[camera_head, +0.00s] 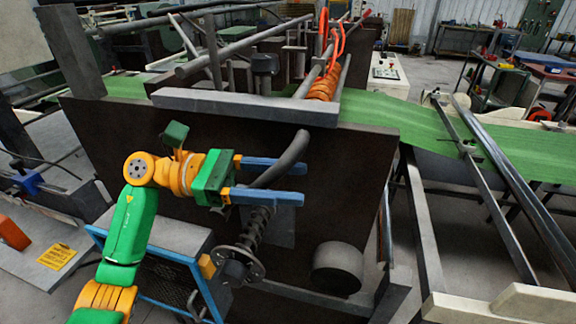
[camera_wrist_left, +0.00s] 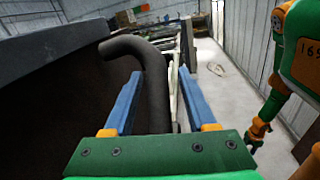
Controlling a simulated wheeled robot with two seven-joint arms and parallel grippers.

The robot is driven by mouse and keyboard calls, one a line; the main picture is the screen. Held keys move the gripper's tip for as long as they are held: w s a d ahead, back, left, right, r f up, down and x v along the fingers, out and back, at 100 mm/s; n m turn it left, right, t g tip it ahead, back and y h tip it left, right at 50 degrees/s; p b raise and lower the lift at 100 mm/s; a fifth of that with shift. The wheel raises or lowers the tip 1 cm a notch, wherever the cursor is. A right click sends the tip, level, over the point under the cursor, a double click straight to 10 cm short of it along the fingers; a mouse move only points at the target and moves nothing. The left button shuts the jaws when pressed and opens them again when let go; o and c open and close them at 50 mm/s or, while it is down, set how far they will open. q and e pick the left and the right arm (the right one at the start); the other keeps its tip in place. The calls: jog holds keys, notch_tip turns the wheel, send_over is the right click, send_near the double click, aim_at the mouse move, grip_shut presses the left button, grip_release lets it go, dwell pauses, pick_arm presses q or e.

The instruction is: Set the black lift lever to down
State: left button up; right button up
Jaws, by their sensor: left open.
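The black lift lever (camera_head: 285,160) is a thick, dark, curved bar on the front of the dark machine panel. Its upper end bends up to the right, and its lower part passes between the two blue fingers of my left gripper (camera_head: 302,181). The left gripper is open and points right. In the left wrist view the lever (camera_wrist_left: 152,75) rises between the open fingers of the left gripper (camera_wrist_left: 160,73), its top bending left. I cannot tell whether a finger touches it. A green and orange arm (camera_wrist_left: 268,115), which looks like my right, shows at the right there; its gripper is unclear.
Below the lever are a flanged shaft with a spring-like coil (camera_head: 258,232) and a dark roller (camera_head: 338,268). A grey rail (camera_head: 245,106) runs above it. A blue-framed stand (camera_head: 165,245) is below my left arm. A green web (camera_head: 430,125) runs off right.

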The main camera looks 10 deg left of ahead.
pick_arm(q)
jog(key=shift+w+d+f, duration=0.1)
jog(key=shift+w+d, duration=0.1)
jog(key=shift+s+a, duration=0.1)
jog(key=shift+s, duration=0.05)
jog(key=c, duration=0.3)
grip_shut()
dwell(0.9)
